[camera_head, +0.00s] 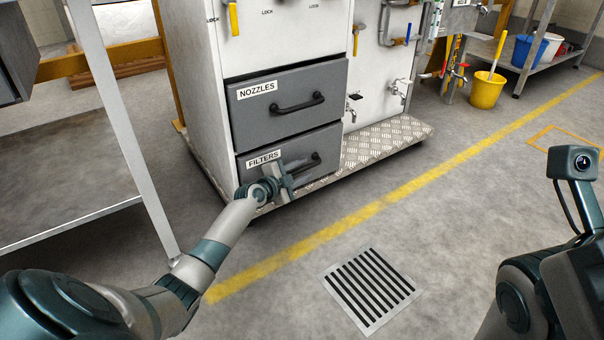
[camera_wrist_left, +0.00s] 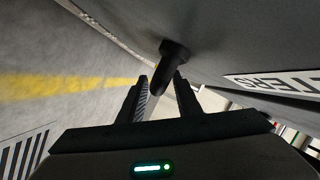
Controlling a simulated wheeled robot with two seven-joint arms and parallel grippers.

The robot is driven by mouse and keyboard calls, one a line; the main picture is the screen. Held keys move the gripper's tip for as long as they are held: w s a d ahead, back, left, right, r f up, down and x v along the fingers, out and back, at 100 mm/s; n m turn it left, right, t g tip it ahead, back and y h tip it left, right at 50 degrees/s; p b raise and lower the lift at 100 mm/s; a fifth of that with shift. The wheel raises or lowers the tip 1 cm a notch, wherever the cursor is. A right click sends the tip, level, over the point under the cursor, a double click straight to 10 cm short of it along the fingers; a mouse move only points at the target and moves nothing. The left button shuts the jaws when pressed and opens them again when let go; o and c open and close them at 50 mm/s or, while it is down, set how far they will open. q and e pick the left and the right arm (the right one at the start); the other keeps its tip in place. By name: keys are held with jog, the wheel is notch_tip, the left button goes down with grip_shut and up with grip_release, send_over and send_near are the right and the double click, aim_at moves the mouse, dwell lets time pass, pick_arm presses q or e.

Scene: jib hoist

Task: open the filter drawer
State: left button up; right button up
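The filter drawer (camera_head: 327,138), grey and labelled FILTERS, is the lower drawer of the white cabinet. Its front looks flush with the drawer above, so it appears shut. Its dark bar handle (camera_head: 312,162) is partly hidden by my left gripper (camera_head: 288,178), which is at the drawer front. In the left wrist view, the handle (camera_wrist_left: 174,62) stands out between and slightly beyond the fingertips of the left gripper (camera_wrist_left: 160,84). The fingers are apart, with a visible gap on the left of the handle. My right arm shows at the right, but its fingers are out of view.
The grey NOZZLES drawer (camera_head: 290,85) is directly above. A tread-plate platform (camera_head: 385,145) juts out beside the cabinet. A grey table frame (camera_head: 120,130) stands at left. A floor grate (camera_head: 371,289) lies in front, with clear floor around it. A yellow bucket (camera_head: 486,90) stands farther back.

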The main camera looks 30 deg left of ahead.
pick_arm(q)
jog(key=shift+w, duration=0.15)
grip_shut()
